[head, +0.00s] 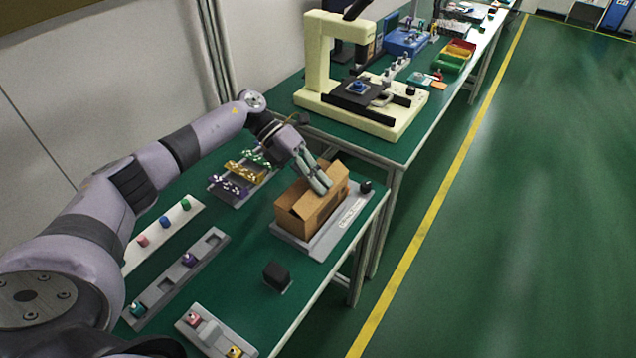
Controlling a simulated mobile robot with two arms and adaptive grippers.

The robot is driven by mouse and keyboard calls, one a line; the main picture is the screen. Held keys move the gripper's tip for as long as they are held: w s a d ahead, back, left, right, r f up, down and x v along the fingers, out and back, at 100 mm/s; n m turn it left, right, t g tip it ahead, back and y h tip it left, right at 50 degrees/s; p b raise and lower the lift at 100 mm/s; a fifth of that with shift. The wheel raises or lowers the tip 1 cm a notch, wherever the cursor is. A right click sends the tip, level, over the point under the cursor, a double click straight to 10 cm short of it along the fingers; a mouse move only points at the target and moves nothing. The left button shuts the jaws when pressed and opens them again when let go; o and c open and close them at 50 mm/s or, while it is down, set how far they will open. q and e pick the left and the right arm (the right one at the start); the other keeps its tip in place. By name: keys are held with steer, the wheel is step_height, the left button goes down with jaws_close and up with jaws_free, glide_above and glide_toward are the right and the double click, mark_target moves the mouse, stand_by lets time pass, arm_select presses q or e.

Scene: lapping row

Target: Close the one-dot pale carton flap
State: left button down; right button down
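A brown cardboard carton (312,212) sits on a grey base plate (330,238) with a white label, near the table's right edge. One flap (337,177) stands raised at its far right side. Another flap at the near left end looks partly lifted. The dots on the flaps are too small to make out, so I cannot tell which is the one-dot pale flap. My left gripper (321,186) reaches over the carton top from the upper left, its fingers close together beside the raised flap. Whether they touch it is unclear. My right gripper is out of view.
A black block (277,276) lies in front of the carton. Grey trays with small coloured parts (240,180) and a long grey rack (178,278) are to the left. A cream press machine (320,60) stands on the table behind. The floor at right is clear.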

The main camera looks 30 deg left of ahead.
arm_select(q)
steer(key=c, duration=2.3)
jaws_free()
steer(key=o, duration=0.4)
steer(key=v, duration=0.8)
steer(key=shift+r, duration=0.1)
